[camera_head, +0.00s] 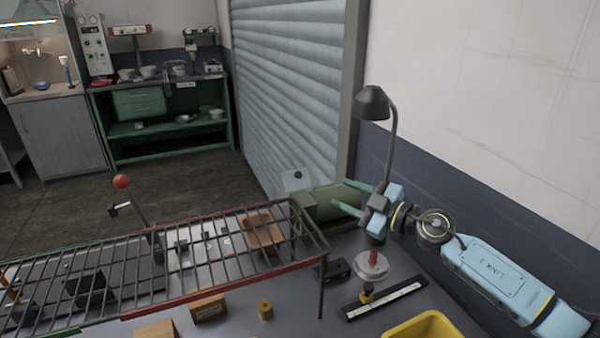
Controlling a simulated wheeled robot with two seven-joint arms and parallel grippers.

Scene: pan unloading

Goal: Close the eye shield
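A green machine (322,200), which looks like a bench grinder, sits at the back right of the bench. A pale flat panel with a dark knob, probably the eye shield (290,184), stands raised at its far left side. My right gripper (341,195) comes in from the right. Its two pale green fingers are spread apart and point left at the machine's near right side. They overlap the machine in the picture, and I cannot tell whether they touch it. Nothing shows between them. The panel is apart from the fingers. My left gripper is out of view.
A wire rack (180,262) covers the bench's left half. A black desk lamp (372,102) rises behind my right gripper. A round dish (371,265), a dark ruler-like strip (384,299) and a yellow bin (432,325) lie in front. A shutter (290,80) stands behind.

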